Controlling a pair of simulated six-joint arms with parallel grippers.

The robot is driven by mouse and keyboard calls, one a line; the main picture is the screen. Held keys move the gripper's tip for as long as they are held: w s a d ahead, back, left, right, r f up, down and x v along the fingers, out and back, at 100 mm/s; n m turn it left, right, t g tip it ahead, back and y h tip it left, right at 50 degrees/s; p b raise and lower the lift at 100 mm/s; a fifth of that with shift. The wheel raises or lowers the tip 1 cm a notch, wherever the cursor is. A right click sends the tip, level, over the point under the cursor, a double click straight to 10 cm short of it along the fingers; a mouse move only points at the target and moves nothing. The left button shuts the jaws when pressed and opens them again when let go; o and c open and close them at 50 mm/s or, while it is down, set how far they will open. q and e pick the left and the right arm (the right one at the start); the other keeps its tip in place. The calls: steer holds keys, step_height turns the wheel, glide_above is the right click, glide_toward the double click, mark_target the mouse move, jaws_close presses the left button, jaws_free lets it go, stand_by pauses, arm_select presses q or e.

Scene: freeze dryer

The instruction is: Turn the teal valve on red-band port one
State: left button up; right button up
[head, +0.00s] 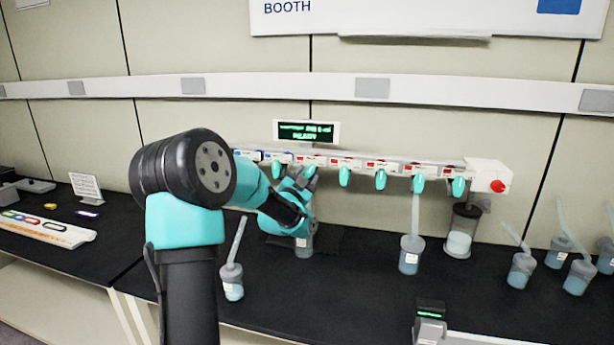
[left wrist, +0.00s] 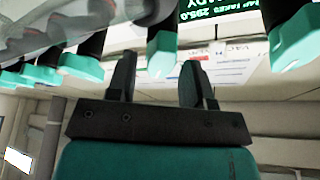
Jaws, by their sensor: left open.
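The manifold (head: 400,164) carries a row of ports with teal valves; the left ones have blue bands, the others red bands. My left gripper (head: 304,180) is at the manifold, near the leftmost red-band port (head: 306,160), and hides most of that port's valve. In the left wrist view my left gripper (left wrist: 160,62) is open, its two dark fingers apart. A teal valve (left wrist: 163,52) shows between and just beyond the fingertips; I cannot tell whether they touch it. Other red-band valves (head: 344,177) hang to the right. My right gripper is not in view.
A small display device (head: 430,323) is in front.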

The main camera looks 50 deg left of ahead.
arm_select(q)
steer(key=shift+w+a+r, duration=0.15)
steer(key=shift+w+r, duration=0.05)
steer(key=shift+w, duration=0.2)
